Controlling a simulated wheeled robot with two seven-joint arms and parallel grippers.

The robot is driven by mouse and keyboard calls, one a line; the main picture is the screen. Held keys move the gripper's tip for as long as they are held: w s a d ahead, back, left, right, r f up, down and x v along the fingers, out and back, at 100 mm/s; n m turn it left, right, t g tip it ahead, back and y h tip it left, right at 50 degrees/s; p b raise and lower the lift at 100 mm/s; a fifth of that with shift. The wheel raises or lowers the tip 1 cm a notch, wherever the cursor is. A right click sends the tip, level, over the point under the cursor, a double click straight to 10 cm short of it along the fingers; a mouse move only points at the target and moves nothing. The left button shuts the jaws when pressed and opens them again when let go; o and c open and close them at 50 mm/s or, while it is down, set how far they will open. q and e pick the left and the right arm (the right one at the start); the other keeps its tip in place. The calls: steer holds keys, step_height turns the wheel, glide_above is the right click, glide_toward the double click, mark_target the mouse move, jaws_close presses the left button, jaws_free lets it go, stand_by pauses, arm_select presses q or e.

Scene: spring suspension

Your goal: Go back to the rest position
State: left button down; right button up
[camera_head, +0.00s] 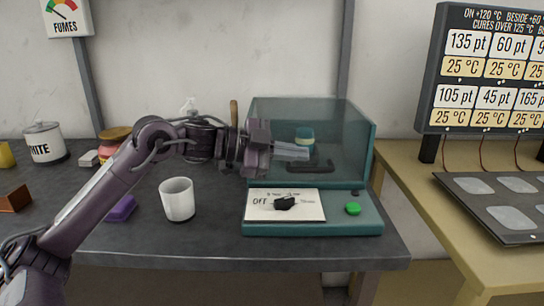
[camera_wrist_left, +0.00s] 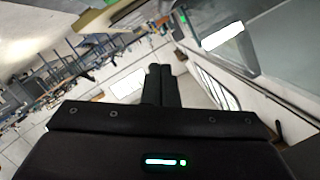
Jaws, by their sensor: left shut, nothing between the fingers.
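My left gripper (camera_head: 290,151) is in front of the upper left part of the teal glass-walled cabinet (camera_head: 313,228), with its fingers pointing right. It is shut and empty. In the left wrist view my left gripper's fingers (camera_wrist_left: 161,84) lie together with nothing between them. I cannot tell how close the fingers are to the cabinet's clear front. My left arm reaches in from the lower left over the dark bench. My right gripper is not in view.
A white cup (camera_head: 177,199) and a purple block (camera_head: 121,209) stand on the dark bench (camera_head: 190,240) beneath my left arm. The cabinet has a black knob (camera_head: 285,203) and a green button (camera_head: 353,208). A wooden table (camera_head: 420,190) stands right.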

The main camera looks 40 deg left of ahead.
arm_select(q)
steer(key=shift+b+v, duration=0.45)
steer(key=shift+v, duration=1.9)
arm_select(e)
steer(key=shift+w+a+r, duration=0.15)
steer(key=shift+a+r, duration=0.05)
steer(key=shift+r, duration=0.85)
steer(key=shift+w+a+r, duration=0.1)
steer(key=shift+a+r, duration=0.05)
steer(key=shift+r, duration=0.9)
